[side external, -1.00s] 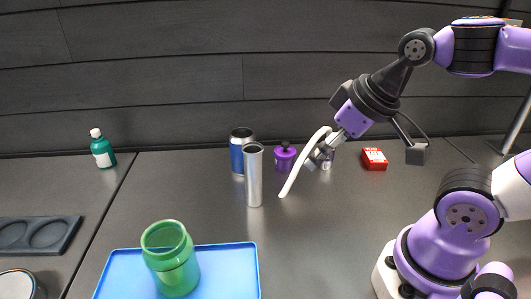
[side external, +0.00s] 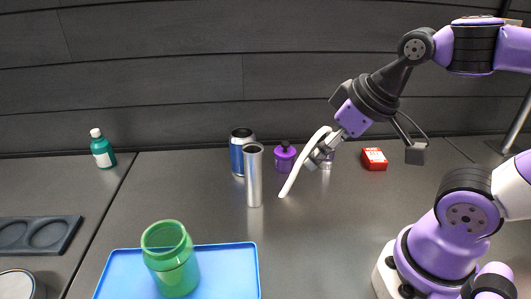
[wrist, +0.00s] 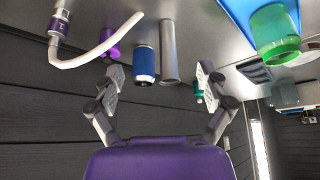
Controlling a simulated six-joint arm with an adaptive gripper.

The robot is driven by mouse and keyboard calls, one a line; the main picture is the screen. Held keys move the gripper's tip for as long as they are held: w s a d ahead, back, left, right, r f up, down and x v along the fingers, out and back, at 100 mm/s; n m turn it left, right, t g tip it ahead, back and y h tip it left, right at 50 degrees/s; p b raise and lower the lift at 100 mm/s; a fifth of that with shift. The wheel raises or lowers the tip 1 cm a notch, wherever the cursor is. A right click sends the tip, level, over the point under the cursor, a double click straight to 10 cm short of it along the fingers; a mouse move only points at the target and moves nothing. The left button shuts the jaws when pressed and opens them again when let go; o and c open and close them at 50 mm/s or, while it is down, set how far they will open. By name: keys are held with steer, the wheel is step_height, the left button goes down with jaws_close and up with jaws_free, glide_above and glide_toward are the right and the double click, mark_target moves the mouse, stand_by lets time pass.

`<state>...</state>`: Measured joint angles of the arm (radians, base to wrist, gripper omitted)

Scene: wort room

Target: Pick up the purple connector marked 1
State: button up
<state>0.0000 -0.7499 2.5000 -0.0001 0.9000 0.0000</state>
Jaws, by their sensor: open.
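The purple connector marked 1 (wrist: 62,27) shows at the upper left of the wrist view, a small cylinder with silver ends and a purple band. A white curved tube (wrist: 97,51) runs from its end. In the side view the connector (side external: 327,162) stands on the table, partly hidden behind my gripper; the tube (side external: 291,178) arches down to the left. My gripper (side external: 318,157) is open and empty, tilted down to the left and overlapping the connector in that view. In the wrist view the connector lies outside the gap between my fingers (wrist: 160,74).
Left of the connector stand a purple bottle (side external: 285,160), a blue can (side external: 237,157) and a tall steel cylinder (side external: 254,180). A red box (side external: 374,159) lies to the right. A green jar (side external: 172,265) stands on a blue tray (side external: 230,270). A teal bottle (side external: 103,153) stands far left.

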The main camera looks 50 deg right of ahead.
stand_by(0.3)
steer(key=w+d+f+m+g, duration=0.1)
steer(key=w+d+m, duration=0.2)
steer(key=d+m, duration=0.4)
steer(key=w+d+f+m+g, duration=0.2)
steer(key=d+m, duration=0.5)
steer(key=m, duration=0.8)
steer(key=w+d+f+m+g, duration=0.2)
steer(key=w+d+m, duration=0.2)
steer(key=d+m, duration=0.3)
steer(key=shift+w+m, duration=0.15)
steer(key=shift+m, duration=1.75)
steer(key=shift+m+g, duration=0.3)
steer(key=shift+m, duration=0.2)
steer(key=f, duration=0.4)
steer(key=shift+d+f, duration=0.25)
steer(key=shift+f, duration=0.1)
step_height(320, 180, down, 6)
steer(key=shift+a+f, duration=0.1)
steer(key=shift+a, duration=0.05)
steer(key=shift+c, duration=0.4)
